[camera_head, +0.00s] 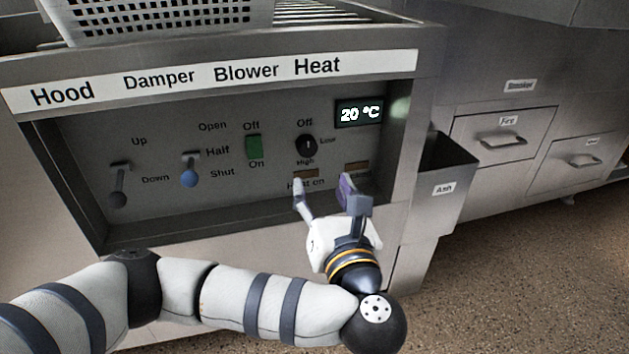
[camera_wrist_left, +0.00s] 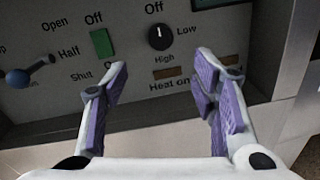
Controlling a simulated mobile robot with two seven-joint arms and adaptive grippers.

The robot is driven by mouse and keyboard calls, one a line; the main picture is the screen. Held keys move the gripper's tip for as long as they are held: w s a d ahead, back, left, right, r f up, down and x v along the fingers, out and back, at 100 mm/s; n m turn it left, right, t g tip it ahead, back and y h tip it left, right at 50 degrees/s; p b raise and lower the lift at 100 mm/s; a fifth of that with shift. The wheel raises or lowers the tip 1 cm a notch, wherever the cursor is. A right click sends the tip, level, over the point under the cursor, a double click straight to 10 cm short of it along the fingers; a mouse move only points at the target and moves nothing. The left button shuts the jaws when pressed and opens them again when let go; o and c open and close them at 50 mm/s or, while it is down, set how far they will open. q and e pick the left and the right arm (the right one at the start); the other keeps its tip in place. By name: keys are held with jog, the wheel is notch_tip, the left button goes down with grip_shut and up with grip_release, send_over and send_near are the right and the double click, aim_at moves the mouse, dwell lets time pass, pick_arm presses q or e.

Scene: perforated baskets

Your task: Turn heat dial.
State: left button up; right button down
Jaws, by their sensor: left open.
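The heat dial (camera_head: 306,146) is a round black knob on the grey control panel, with Off, Low and High printed around it. Its white mark points up toward Off. In the left wrist view the dial (camera_wrist_left: 161,37) is ahead, above the gap between the fingers. My left gripper (camera_head: 322,190) is open and empty, below the dial and apart from it. Its purple-padded fingers (camera_wrist_left: 160,90) point at the panel. The display (camera_head: 360,112) above right of the dial reads 20 °C. My right gripper is not in view.
Left of the dial are the green blower switch (camera_head: 254,147), the blue damper lever (camera_head: 190,177) and the dark hood lever (camera_head: 119,186). The panel is recessed in a metal frame. An ash bin (camera_head: 446,180) hangs at the right. A white perforated basket (camera_head: 170,20) stands on top.

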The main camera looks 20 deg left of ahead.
pick_arm(q)
jog(key=b, duration=0.8)
send_near(308, 148)
jog(key=w+a, duration=0.1)
jog(key=w+a+f, duration=0.1)
jog(key=w, duration=0.1)
jog(key=shift+w+f, duration=0.25)
jog(key=shift+w, duration=0.1)
jog(key=w+a, duration=0.1)
jog(key=w, duration=0.1)
jog(key=w+a+r+b, duration=0.1)
jog(key=w, duration=0.1)
jog(key=shift+a+r, duration=0.15)
jog(key=shift+a, duration=0.05)
jog(key=shift+s, duration=0.1)
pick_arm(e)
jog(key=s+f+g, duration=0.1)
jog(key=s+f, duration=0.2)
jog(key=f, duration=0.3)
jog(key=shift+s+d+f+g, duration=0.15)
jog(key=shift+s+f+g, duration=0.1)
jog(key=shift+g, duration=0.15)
pick_arm(q)
jog(key=shift+c, duration=0.3)
jog(key=c, duration=1.1)
